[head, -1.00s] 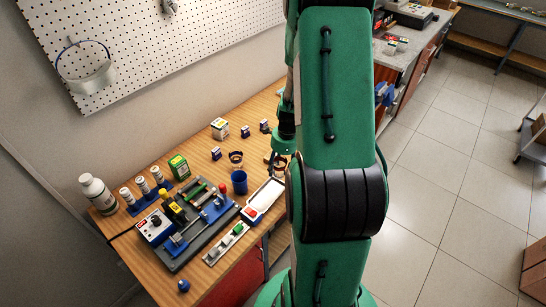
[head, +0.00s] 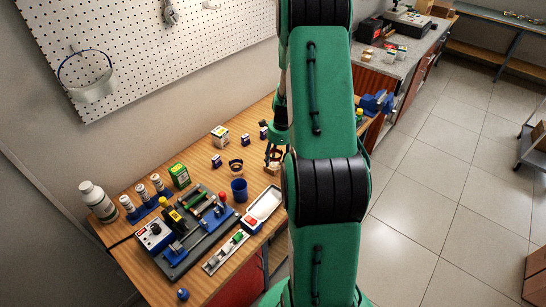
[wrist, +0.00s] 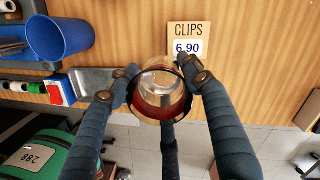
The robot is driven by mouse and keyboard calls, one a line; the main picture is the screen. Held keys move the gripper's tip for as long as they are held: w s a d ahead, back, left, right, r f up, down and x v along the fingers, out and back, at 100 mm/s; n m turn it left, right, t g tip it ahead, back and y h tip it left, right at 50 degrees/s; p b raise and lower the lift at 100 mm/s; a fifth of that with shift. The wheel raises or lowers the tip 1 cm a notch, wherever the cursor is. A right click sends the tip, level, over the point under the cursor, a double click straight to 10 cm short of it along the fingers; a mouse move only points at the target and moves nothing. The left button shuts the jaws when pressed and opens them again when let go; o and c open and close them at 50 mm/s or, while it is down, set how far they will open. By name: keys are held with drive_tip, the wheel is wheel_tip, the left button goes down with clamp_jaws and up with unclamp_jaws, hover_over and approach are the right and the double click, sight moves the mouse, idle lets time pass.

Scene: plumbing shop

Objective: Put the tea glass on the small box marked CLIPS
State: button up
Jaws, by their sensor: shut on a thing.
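In the wrist view my gripper (wrist: 160,82) is shut on the tea glass (wrist: 160,108), a clear glass with a dark rim and reddish-brown content. The small box marked CLIPS (wrist: 185,30), tan with a 6.90 price label, lies on the bench just above and right of the glass in that view. The right fingertip covers its lower part. The glass appears apart from the box; its height over the bench is unclear. In the head view my gripper (head: 274,152) is small, at the bench's right side, partly behind my arm.
A blue cup (wrist: 60,38) and a grey tray (wrist: 95,82) are left of the glass in the wrist view. The wooden bench (head: 208,250) also holds a dark ring-like item (head: 236,165), small boxes and a fixture (head: 195,230). The bench's front edge is close to the glass.

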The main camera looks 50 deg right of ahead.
sight(273, 156)
drive_tip(key=w+d, duration=0.2)
drive_tip(key=w, duration=0.1)
drive_tip(key=w+d, duration=0.1)
drive_tip(key=shift+w+d+f, duration=0.15)
drive_tip(key=shift+d+f, duration=0.15)
drive_tip(key=shift+d, duration=0.1)
drive_tip(key=shift+f, duration=0.1)
drive_tip(key=shift+f, duration=1.65)
drive_tip(key=shift+f, duration=0.1)
drive_tip(key=o, duration=1.2)
